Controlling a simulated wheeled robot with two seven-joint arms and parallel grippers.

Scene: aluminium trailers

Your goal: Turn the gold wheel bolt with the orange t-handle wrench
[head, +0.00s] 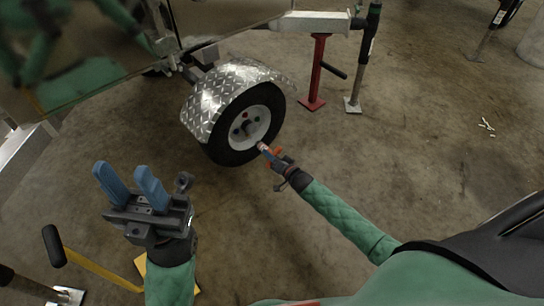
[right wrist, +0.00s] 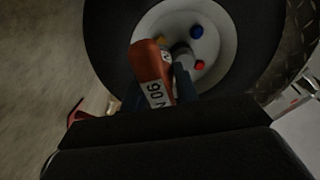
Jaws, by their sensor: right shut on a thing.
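The trailer wheel (head: 240,133) has a black tyre and a white rim with coloured bolts. My right gripper (head: 266,151) is at the lower right of the rim, shut on the orange t-handle wrench (head: 276,151). My left gripper (head: 124,174) is open and empty, left of the wheel.
A diamond-plate fender (head: 215,92) arches over the wheel below the trailer body. A red stand (head: 316,75) and a jack leg (head: 362,65) stand behind to the right. A yellow-handled tool (head: 98,270) is near my left arm. The concrete floor at right is mostly clear.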

